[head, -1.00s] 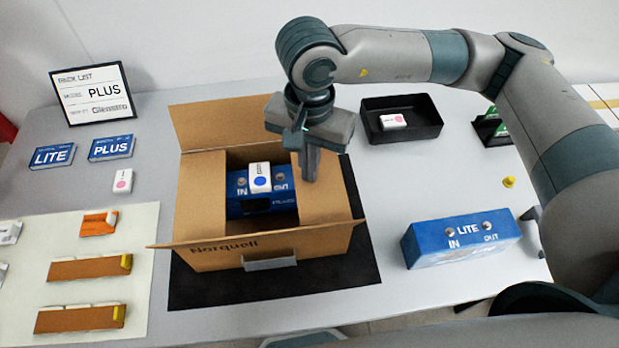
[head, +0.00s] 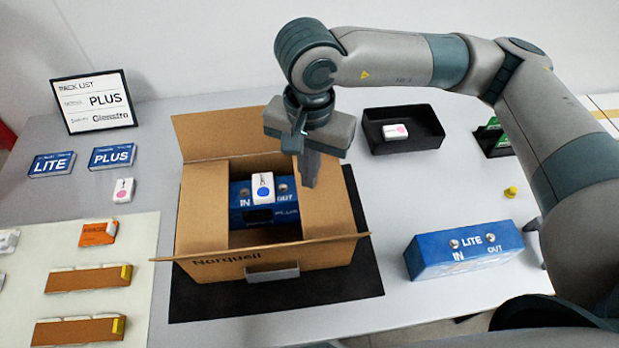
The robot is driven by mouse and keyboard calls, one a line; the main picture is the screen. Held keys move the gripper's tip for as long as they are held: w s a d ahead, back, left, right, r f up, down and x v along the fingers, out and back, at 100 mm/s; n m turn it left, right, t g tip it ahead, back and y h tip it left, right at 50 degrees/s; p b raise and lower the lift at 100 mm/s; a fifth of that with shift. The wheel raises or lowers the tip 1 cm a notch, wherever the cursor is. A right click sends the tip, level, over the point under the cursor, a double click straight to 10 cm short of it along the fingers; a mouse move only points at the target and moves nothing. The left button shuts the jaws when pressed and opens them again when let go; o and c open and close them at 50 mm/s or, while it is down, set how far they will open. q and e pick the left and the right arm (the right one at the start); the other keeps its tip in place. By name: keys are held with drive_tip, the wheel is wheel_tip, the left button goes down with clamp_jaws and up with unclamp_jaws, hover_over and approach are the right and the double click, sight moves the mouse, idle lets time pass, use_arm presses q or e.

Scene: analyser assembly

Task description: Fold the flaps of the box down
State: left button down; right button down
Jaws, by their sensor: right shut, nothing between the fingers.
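The open brown cardboard box (head: 215,267) stands on a dark mat. Its back flap (head: 220,133) stands up, leaning backward. The left flap (head: 203,207) and right flap (head: 328,212) lie inward over the sides of the opening. The front flap (head: 318,242) sticks out toward me, seen nearly edge-on. Inside are a blue PLUS unit (head: 284,208) and a small white carton (head: 263,187) with a blue dot on top of it. My right gripper (head: 310,184) is shut and empty, pointing down at the right flap; I cannot tell whether it touches. My left gripper is not in view.
A blue LITE unit (head: 465,262) stands right of the dark mat (head: 195,308). A black tray (head: 425,145) with a white carton is behind it.

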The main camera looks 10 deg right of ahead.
drive_tip(key=shift+s+r+p, duration=0.1)
drive_tip(key=shift+r+p, duration=0.35)
drive_tip(key=shift+r, duration=2.5)
